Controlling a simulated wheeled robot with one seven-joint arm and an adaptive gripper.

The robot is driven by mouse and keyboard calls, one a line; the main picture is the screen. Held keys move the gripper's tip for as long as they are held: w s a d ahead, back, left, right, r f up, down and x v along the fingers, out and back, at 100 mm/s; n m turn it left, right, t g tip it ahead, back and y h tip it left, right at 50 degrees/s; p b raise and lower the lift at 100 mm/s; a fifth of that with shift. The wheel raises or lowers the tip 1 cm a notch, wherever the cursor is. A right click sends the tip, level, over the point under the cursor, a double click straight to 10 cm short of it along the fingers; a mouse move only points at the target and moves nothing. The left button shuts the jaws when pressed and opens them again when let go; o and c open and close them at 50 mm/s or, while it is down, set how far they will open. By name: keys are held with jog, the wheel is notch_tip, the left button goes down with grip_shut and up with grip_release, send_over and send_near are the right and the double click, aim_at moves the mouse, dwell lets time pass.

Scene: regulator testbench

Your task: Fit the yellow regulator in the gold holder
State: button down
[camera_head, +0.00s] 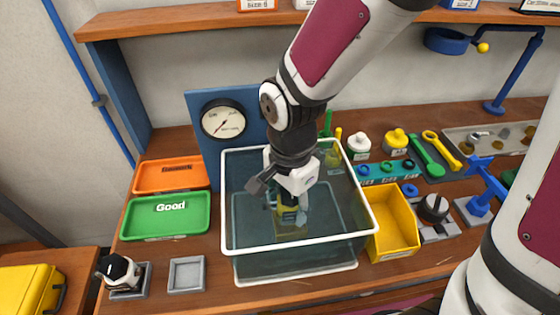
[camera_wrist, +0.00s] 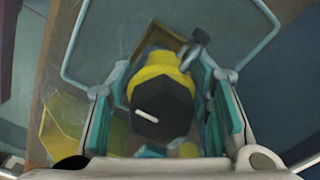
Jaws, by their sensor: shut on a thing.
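The yellow regulator (camera_wrist: 158,72), with a black faceted cap, is between the teal-padded fingers of my gripper (camera_wrist: 165,110) in the wrist view. My gripper is shut on it. In the head view, my gripper (camera_head: 290,200) reaches down into a clear, white-rimmed tank (camera_head: 228,205), and the yellow regulator (camera_head: 287,217) shows dimly through its wall. A gold-brown square edge, likely the gold holder (camera_wrist: 167,36), shows just beyond the regulator in the wrist view. The regulator covers most of it. I cannot tell whether the regulator is seated in it or above it.
The tank's walls and rim surround my gripper closely. A yellow bin (camera_head: 392,222) stands right of the tank; green (camera_head: 166,215) and orange (camera_head: 172,176) trays lie left. A pressure gauge (camera_head: 223,120) on a blue panel stands behind. A black-and-white regulator (camera_head: 119,272) stands front left.

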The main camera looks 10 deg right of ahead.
jog(key=shift+f+b, duration=1.2)
jog(key=shift+f, duration=0.5)
dwell(2.0)
jog(key=shift+c, duration=1.3)
grip_release()
jog(key=shift+r, duration=0.1)
jog(key=shift+r+p, duration=3.1)
jog(key=shift+r, duration=0.8)
